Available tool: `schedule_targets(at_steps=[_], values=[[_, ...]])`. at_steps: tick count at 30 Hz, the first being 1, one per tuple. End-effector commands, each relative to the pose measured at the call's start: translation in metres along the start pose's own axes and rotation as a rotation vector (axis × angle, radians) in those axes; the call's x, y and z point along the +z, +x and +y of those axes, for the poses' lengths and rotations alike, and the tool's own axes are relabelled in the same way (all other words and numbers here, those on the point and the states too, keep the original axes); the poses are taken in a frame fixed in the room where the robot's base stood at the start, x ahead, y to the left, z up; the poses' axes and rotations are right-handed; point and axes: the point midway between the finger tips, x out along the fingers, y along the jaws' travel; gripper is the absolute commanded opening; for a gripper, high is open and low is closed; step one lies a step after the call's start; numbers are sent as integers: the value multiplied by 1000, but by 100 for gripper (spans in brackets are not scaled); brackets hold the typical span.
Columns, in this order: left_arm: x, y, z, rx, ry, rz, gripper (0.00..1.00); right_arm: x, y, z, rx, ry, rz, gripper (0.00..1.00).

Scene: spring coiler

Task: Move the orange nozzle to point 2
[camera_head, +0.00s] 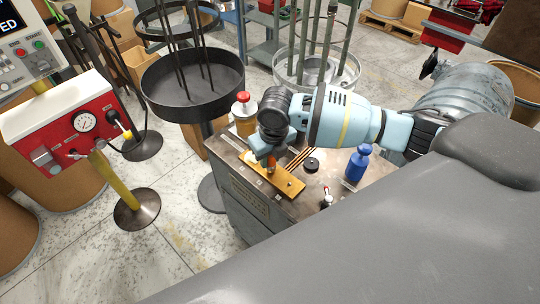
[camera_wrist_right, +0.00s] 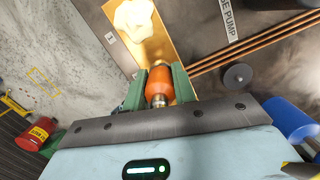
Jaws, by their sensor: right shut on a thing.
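The orange nozzle (camera_head: 271,166) is between the fingers of my right gripper (camera_head: 270,157), over the yellow-brown plate (camera_head: 289,186) on the small metal table. In the right wrist view the nozzle (camera_wrist_right: 159,84) has a metal end toward the camera, and both green fingers of the gripper (camera_wrist_right: 158,76) press on its sides. Its far end is over or on the plate (camera_wrist_right: 181,49); I cannot tell whether it touches. No mark for point 2 can be read. My left gripper is not in view.
On the table (camera_head: 329,185) are copper rods (camera_head: 300,158), a black round cap (camera_head: 311,164), a blue bottle (camera_head: 357,164) and a small red-topped item (camera_head: 326,198). A red-capped yellow container (camera_head: 244,115) stands at the back left corner. A pale lump (camera_wrist_right: 134,18) lies on the plate.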

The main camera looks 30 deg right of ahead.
Motion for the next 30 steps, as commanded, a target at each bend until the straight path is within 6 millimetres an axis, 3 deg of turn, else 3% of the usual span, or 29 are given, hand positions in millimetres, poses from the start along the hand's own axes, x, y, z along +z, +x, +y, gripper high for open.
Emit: schedule_targets(at_steps=[22, 23, 28, 30], values=[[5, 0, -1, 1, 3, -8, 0, -1, 7, 0, 1, 0, -1, 0], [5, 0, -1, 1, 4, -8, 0, -1, 8, 0, 1, 0, -1, 28], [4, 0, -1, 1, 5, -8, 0, -1, 7, 0, 1, 0, -1, 50], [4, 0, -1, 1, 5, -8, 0, -1, 7, 0, 1, 0, -1, 52]])
